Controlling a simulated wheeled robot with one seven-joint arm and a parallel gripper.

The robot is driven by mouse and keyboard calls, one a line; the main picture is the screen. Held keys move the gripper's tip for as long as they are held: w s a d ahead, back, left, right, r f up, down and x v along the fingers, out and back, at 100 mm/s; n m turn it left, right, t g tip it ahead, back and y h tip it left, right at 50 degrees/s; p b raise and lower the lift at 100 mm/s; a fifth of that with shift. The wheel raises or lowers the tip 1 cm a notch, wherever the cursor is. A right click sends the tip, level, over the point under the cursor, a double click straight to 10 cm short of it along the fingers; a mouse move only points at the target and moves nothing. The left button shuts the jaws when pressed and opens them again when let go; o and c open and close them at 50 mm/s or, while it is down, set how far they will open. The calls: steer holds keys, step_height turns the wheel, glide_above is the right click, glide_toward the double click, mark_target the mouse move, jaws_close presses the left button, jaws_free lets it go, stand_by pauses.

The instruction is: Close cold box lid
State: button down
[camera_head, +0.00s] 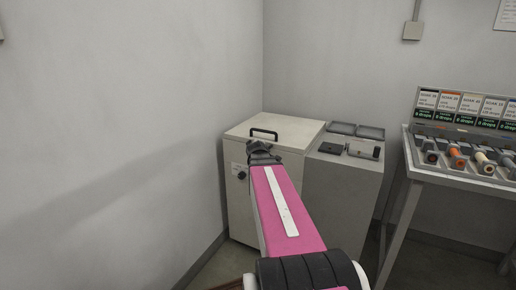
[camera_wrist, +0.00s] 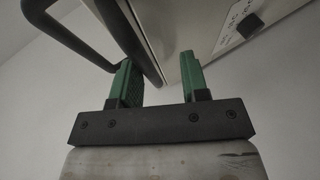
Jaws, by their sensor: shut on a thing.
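The cold box (camera_head: 240,205) is a cream cabinet in the corner, with a dark knob and a label on its front. Its lid (camera_head: 288,130) lies about flat across the top, with a black bar handle (camera_head: 263,133); whether it sits fully flush I cannot tell. My gripper (camera_head: 262,153) is at the lid's front edge, just below the handle. The handle (camera_wrist: 72,38) is left of the fingers there. The exact contact is partly hidden.
A grey cabinet (camera_head: 342,195) with small trays and dark items on top stands right of the box. A metal bench (camera_head: 450,172) with sample rolls and labelled cards is farther right. The wall is close on the left.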

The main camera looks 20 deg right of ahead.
steer(key=c, duration=1.9)
jaws_free()
steer(key=shift+f, duration=0.6)
steer(key=o, duration=0.8)
steer(key=shift+s+r, duration=0.1)
steer(key=v, duration=1)
steer(key=shift+s+a+r, duration=0.15)
steer(key=shift+a+r, duration=0.05)
steer(key=shift+r, duration=0.15)
steer(key=shift+f, duration=0.1)
